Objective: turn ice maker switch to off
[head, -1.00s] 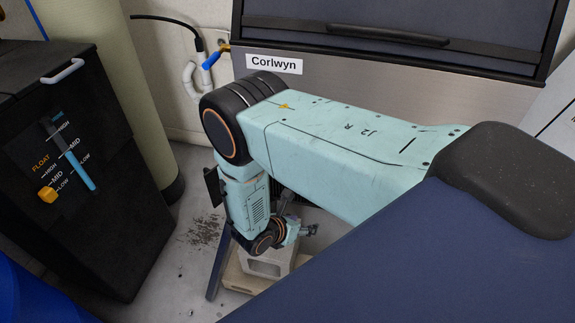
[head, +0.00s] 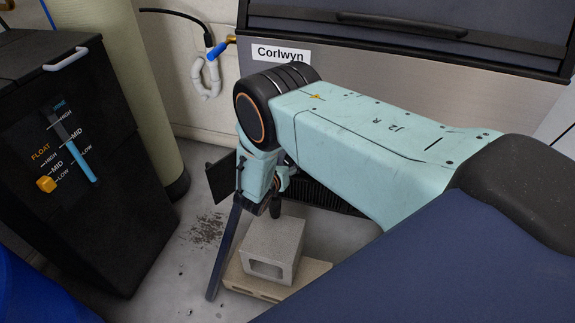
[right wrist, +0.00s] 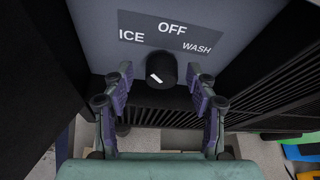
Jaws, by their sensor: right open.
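The ice maker (head: 480,98) is a steel-fronted machine with a dark lid and a "Corlwyn" label at the back of the head view. In the right wrist view its switch is a round black knob (right wrist: 165,64) with a white mark, under a label plate (right wrist: 172,32) reading ICE, OFF and WASH. The mark sits low on the knob and slants toward the ICE side; its exact setting is hard to tell. My right gripper (right wrist: 161,80) is open, with one finger on each side of the knob. Contact is not visible. My left gripper is out of view.
Concrete blocks (head: 285,238) lie on the floor below my right arm. A black cabinet (head: 90,225) with sliders stands at the left, beside a beige cylinder (head: 140,90). Dark vent slats (right wrist: 262,85) lie right of the knob in the wrist view.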

